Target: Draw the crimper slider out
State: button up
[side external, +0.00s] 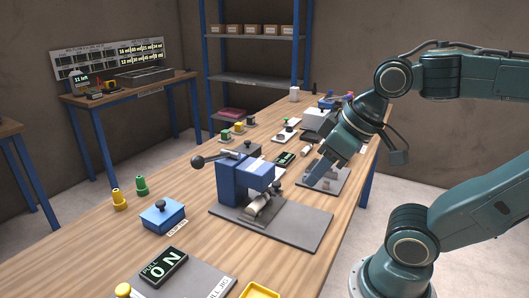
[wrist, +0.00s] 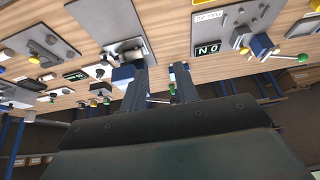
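A blue press-like device (side external: 232,180) with a ball-ended lever stands on a grey base plate (side external: 300,232) on the bench; I take it to be the crimper. A pale metal piece with a dark knob (side external: 259,205) sits low at its front, possibly the slider. My gripper (side external: 318,176) is above and behind this device, to its right, over a small grey plate (side external: 337,183). In the wrist view my gripper (wrist: 161,82) has its two fingers apart, with nothing visibly held. I cannot tell the crimper for certain in the wrist view.
A blue box (side external: 162,216) with a black knob, yellow (side external: 119,200) and green (side external: 141,186) pieces, and an ON sign (side external: 163,268) lie nearer the camera. Several small devices crowd the bench's far end. Bare wood (side external: 85,255) shows at the front left.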

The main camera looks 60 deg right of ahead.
jog(key=o, duration=0.3)
jog(key=shift+w+d+r, duration=0.1)
jog(key=shift+w, duration=0.15)
jog(key=shift+o, duration=0.2)
jog(key=m+g, duration=0.6)
jog(key=m, duration=1.6)
send_over(276, 183)
notch_tip(276, 183, down, 8)
jog(key=shift+d+f, duration=0.15)
jog(key=shift+f, duration=0.1)
notch_tip(276, 183, down, 14)
jog(key=shift+r, duration=0.1)
jog(key=shift+c, duration=0.2)
